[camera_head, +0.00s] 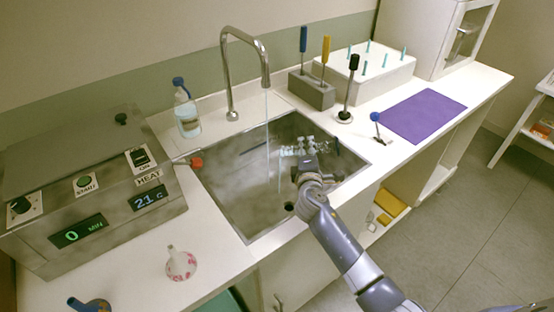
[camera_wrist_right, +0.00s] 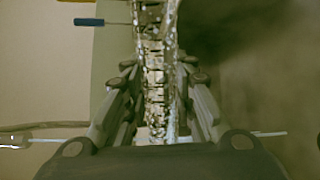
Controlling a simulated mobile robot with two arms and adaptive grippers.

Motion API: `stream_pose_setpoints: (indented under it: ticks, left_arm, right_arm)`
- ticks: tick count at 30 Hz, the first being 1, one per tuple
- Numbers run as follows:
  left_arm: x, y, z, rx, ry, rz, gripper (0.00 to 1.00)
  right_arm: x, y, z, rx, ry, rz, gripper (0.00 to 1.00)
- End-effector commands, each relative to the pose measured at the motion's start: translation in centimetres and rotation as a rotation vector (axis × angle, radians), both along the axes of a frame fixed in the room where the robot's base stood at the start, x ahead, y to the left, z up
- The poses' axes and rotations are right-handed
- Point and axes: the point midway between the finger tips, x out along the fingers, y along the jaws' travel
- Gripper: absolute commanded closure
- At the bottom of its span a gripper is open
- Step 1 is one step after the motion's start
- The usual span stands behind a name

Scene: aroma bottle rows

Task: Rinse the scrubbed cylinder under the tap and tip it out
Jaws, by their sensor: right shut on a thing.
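The clear glass cylinder (camera_head: 300,149) is over the sink (camera_head: 232,192), just right of the thin water stream (camera_head: 267,125) falling from the tap (camera_head: 229,68). My right gripper (camera_head: 305,168) is shut on it. In the right wrist view the cylinder (camera_wrist_right: 153,50) runs between the two fingers (camera_wrist_right: 155,95), glossy and speckled with bright spots. I cannot tell its exact tilt or whether the stream touches it. Its lower part is partly hidden by my gripper. My left gripper is out of view.
A blue-knobbed lever (camera_head: 375,118) stands right of the sink and a red knob (camera_head: 196,162) left. Behind are a squeeze bottle (camera_head: 187,115), a grey brush block (camera_head: 311,92) and a white peg rack (camera_head: 385,81). A purple mat (camera_head: 425,115) lies right; a heater box (camera_head: 92,185) stands left.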

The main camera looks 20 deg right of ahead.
Motion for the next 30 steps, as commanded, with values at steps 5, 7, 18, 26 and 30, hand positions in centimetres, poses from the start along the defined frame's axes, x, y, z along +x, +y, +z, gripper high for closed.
stream_pose_setpoints:
  ticks: [5,7,18,26,30]
  left_arm:
    - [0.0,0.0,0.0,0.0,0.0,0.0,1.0]
    - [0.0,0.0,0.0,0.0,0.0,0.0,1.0]
    - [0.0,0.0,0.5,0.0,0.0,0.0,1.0]
    - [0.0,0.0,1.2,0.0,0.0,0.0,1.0]
    - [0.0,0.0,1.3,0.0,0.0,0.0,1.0]
  right_arm:
    - [0.0,0.0,0.0,-0.004,0.0,0.0,1.0]
    - [0.0,0.0,0.0,-0.003,0.0,0.0,1.0]
    - [0.1,0.1,0.4,-0.031,0.008,0.001,1.0]
    - [0.1,0.4,1.0,-0.1,0.029,0.001,1.0]
    - [0.1,0.4,1.0,-0.118,0.036,0.0,1.0]
